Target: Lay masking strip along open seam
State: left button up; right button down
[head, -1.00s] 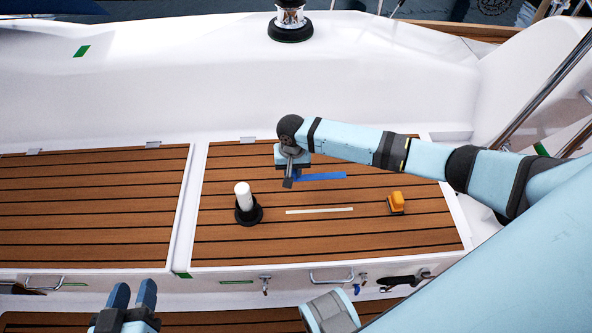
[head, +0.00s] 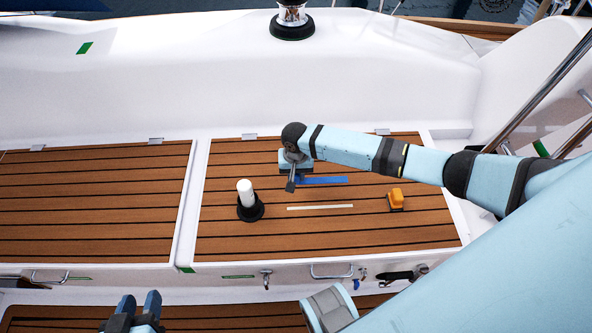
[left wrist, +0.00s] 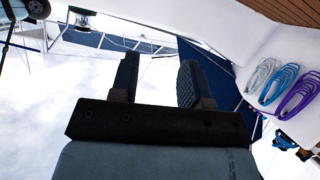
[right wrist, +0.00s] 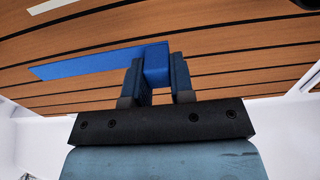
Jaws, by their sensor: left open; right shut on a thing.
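The blue masking strip (head: 325,181) lies low over or on the teak hatch (head: 400,225), roughly along the planks; I cannot tell whether it touches the wood. My right gripper (head: 291,184) is at its left end. In the right wrist view the fingers (right wrist: 155,68) are shut on a blue block-like end, with the flat strip (right wrist: 95,62) stretching left from it. A pale narrow line (head: 320,207), which looks like the open seam, runs nearer me, apart from the strip. My left gripper (head: 139,301) is open and empty at the bottom left; its fingers also show in the left wrist view (left wrist: 158,82).
A white cylinder on a black base (head: 246,198) stands left of the pale line. A yellow-orange tool (head: 395,199) sits to its right. A second teak hatch (head: 90,210) at left is clear. Coiled ropes (left wrist: 280,88) hang in the left wrist view.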

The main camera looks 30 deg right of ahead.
jog(key=shift+f, duration=0.7)
jog(key=b, duration=0.2)
send_over(296, 193)
jog(key=shift+a+f, duration=0.1)
jog(key=shift+f, duration=2.85)
pick_arm(q)
jog(key=d+r+t, duration=0.1)
jog(key=w+r+h, duration=0.1)
jog(key=r, duration=0.1)
jog(key=w+d+r+t, duration=0.1)
jog(key=r, duration=0.1)
jog(key=shift+d+t+h, duration=0.3)
jog(key=shift+d+h, duration=0.05)
jog(key=shift+h, duration=0.05)
jog(key=shift+s+a+f, duration=0.1)
jog(key=shift+f, duration=0.05)
pick_arm(e)
jog(key=shift+f, duration=0.35)
jog(key=c, duration=0.6)
grip_release()
